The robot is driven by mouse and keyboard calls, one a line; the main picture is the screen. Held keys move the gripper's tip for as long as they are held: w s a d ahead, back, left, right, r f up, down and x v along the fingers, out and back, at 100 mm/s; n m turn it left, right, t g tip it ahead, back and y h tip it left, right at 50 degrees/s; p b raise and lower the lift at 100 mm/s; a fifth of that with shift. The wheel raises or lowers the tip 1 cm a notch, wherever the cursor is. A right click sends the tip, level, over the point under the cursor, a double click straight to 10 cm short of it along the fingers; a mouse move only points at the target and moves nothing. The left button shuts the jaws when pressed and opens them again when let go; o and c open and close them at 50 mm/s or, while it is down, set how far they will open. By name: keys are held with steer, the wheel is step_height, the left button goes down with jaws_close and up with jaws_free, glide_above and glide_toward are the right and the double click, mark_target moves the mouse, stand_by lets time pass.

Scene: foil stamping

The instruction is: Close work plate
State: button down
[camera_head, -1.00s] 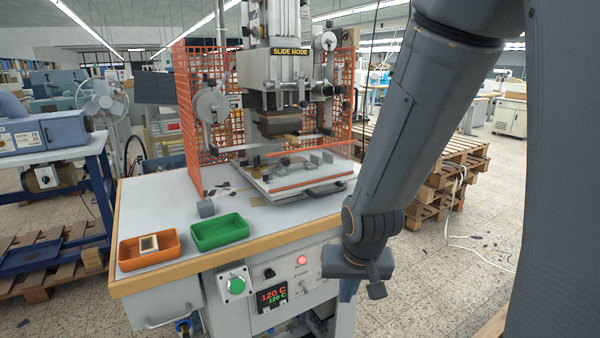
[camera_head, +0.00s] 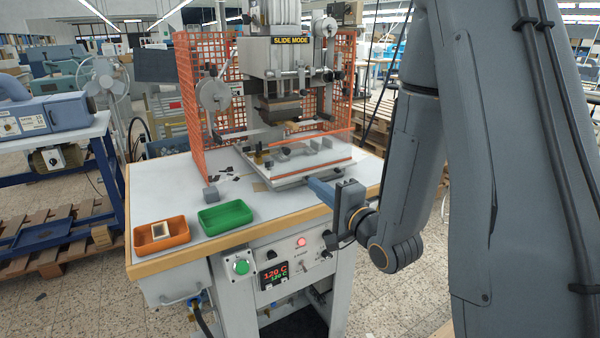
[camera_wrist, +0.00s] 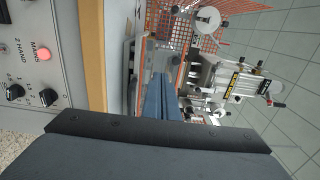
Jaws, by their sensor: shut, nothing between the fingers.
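The work plate (camera_head: 288,177) is a light plate with an orange strip along its front, lying on the table in front of the press (camera_head: 283,85). It sticks out toward the table's front edge, and small grey blocks stand on it. My gripper (camera_head: 312,183) is shut and empty, its blue-grey fingers pointing at the plate's front edge. The plate's dark handle is mostly hidden behind the fingers in the head view, so I cannot tell whether they touch it. In the wrist view my gripper (camera_wrist: 163,80) shows its fingers together, with the press beyond them.
A green tray (camera_head: 226,226) and an orange tray (camera_head: 178,241) stand at the table's front left. Orange mesh guards (camera_head: 196,110) flank the press. The control panel (camera_head: 290,258) is below the table edge.

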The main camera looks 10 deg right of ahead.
steer(key=shift+w+b, duration=1.25)
steer(key=shift+b, duration=0.9)
steer(key=p, duration=0.4)
glide_toward(285, 161)
steer(key=x, duration=0.5)
steer(key=shift+w+a, duration=0.2)
steer(key=shift+w, duration=0.5)
